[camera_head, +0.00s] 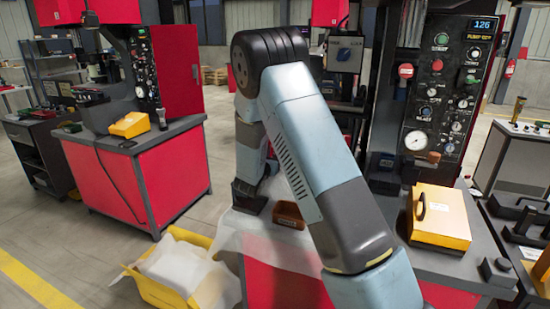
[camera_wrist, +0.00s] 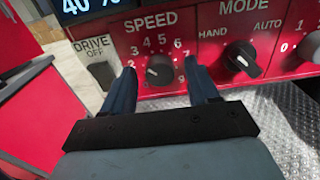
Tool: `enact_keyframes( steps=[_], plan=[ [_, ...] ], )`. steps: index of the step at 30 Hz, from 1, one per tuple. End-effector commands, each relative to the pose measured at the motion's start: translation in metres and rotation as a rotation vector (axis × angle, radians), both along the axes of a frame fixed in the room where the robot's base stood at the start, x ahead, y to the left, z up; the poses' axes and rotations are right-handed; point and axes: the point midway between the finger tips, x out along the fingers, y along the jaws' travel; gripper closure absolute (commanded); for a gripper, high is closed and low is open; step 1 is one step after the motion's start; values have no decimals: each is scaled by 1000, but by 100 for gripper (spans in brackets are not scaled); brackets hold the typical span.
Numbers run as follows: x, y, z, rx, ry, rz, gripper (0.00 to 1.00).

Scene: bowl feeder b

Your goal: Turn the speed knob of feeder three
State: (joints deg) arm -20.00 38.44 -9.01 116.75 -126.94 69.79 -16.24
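The speed knob (camera_wrist: 160,70) is a black round knob under the word SPEED on a red panel (camera_wrist: 203,28) in the wrist view. Numbers ring it, and a light pointer line shows on its face, toward the left. My gripper (camera_wrist: 163,78) is open, with one dark finger on the left of the knob and one on the right. Gaps show between the fingers and the knob; I cannot tell how far the tips are from the panel. In the head view my arm fills the middle, and the gripper and speed knob do not show. No feeder number is readable.
Right of the speed knob is a black MODE knob (camera_wrist: 240,60) marked HAND and AUTO. At left are a DRIVE OFF switch (camera_wrist: 97,60) and a display (camera_wrist: 85,8) reading 40 %. A yellow box (camera_head: 440,215) stands on the bench; a yellow bin (camera_head: 160,290) is on the floor.

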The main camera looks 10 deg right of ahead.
Motion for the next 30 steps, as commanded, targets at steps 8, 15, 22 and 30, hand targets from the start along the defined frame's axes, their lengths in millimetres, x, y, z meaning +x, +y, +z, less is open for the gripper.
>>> enact_keyframes(
  steps=[8, 15, 22, 30],
  plan=[
    [0, 0, 0, 0, 0, 0, 66],
    [0, 0, 0, 0, 0, 0, 89],
    [0, -2, 0, 6, -5, -2, 96],
    [-1, -2, 0, 90, -65, -4, 96]
  ],
)
